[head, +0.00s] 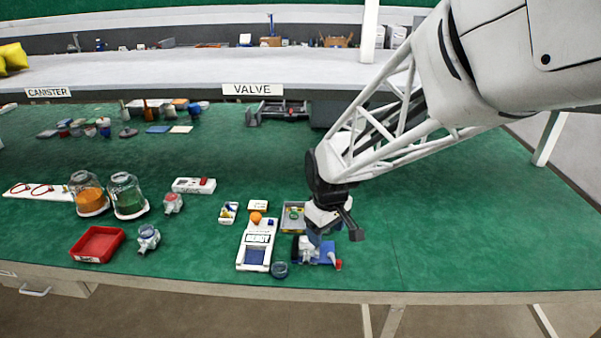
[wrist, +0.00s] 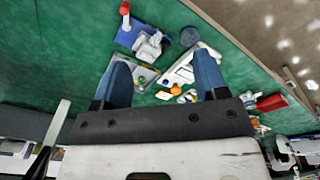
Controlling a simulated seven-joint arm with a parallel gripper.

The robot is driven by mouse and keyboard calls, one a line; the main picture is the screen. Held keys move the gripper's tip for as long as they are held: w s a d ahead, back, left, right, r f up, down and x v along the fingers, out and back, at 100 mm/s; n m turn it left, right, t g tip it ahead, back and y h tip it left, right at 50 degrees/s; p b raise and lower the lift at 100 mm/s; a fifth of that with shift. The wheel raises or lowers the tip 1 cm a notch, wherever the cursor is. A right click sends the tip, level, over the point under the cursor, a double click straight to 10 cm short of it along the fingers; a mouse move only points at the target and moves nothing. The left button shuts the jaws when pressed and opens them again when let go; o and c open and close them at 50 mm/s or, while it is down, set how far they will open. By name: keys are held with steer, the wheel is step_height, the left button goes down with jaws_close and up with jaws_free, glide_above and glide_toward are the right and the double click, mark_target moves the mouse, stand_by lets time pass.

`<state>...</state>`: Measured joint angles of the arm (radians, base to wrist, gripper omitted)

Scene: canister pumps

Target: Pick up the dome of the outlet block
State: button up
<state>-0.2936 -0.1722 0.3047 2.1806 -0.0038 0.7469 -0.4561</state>
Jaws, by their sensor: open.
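A white fitting (head: 307,248), which looks like the outlet block, sits by a blue base (head: 326,254) with a red-capped post (head: 338,265). The wrist view shows the fitting (wrist: 150,47), the blue base (wrist: 130,33) and the red cap (wrist: 125,8). A small dark blue round part (head: 280,270) lies on the bench to their left, also in the wrist view (wrist: 189,36). I cannot tell which part is the dome. My gripper (head: 333,236) is above the blue base and partly hides it. In the wrist view my gripper (wrist: 162,60) is open, with nothing visibly held between its blue fingers.
A white READY device (head: 256,246) stands left of the gripper, with an orange ball (head: 256,217) at its far end. A grey tray (head: 293,218) is behind the fitting. A red tray (head: 97,244) and two glass jars (head: 127,194) stand left. The bench right is clear.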

mark_target(279, 267)
steer(key=w+a+f+n, duration=0.1)
steer(key=w+a+f, duration=0.1)
steer(key=a+f, duration=0.2)
steer(key=w+a+f+n, duration=0.2)
steer(key=a+f, duration=0.2)
steer(key=f, duration=0.1)
steer(key=w+a+f+n+g, duration=0.1)
steer(key=w+a+f, duration=0.1)
steer(key=a+f, duration=0.2)
steer(key=shift+a+f+n, duration=0.35)
steer(key=shift+f+n, duration=0.05)
steer(key=shift+f, duration=1.3)
steer(key=shift+d+f, duration=0.1)
steer(key=shift+f, duration=2.5)
steer(key=shift+c, duration=0.2)
steer(key=c, duration=0.6)
